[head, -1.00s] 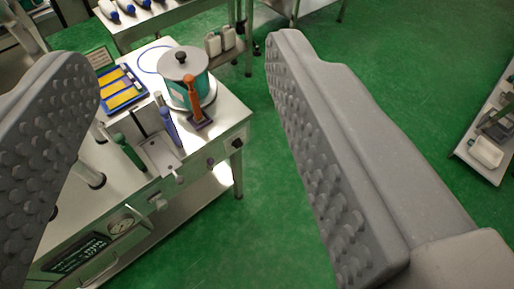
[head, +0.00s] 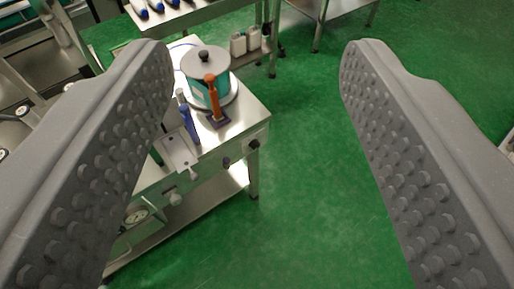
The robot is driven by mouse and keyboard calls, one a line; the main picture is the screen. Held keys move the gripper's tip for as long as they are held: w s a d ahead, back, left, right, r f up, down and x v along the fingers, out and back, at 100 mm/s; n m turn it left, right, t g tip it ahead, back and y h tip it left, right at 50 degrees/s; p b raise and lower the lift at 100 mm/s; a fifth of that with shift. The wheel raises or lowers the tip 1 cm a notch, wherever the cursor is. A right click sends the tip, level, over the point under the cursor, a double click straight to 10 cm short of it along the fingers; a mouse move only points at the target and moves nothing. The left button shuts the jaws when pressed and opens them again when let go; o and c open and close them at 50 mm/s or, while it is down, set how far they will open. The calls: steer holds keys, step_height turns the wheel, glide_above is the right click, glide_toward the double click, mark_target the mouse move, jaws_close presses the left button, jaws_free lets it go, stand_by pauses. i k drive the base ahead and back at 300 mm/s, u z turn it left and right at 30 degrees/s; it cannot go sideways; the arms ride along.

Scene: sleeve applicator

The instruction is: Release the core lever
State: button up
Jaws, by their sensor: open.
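An orange lever (head: 212,97) stands upright on a dark base at the right end of the steel bench, in front of a teal drum with a grey lid (head: 204,62). A blue lever (head: 190,125) stands to its left, by a small pale plate (head: 178,150). A green handle (head: 156,157) is mostly hidden behind my left finger. I cannot tell from labels which one is the core lever. My gripper (head: 258,58) is open and empty, its studded fingers wide apart. It touches none of the levers; they show between the fingers, nearer the left one.
The steel bench (head: 245,115) has knobs and a gauge (head: 136,213) on its front. Behind it, a table holds blue-tipped items (head: 140,8), and pale bottles (head: 238,43) stand below. Green floor (head: 310,150) is clear to the right of the bench.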

mark_target(226, 161)
steer(key=z, duration=1.05)
steer(key=k, duration=0.45)
steer(key=u, duration=1.05)
steer(key=i, duration=1.05)
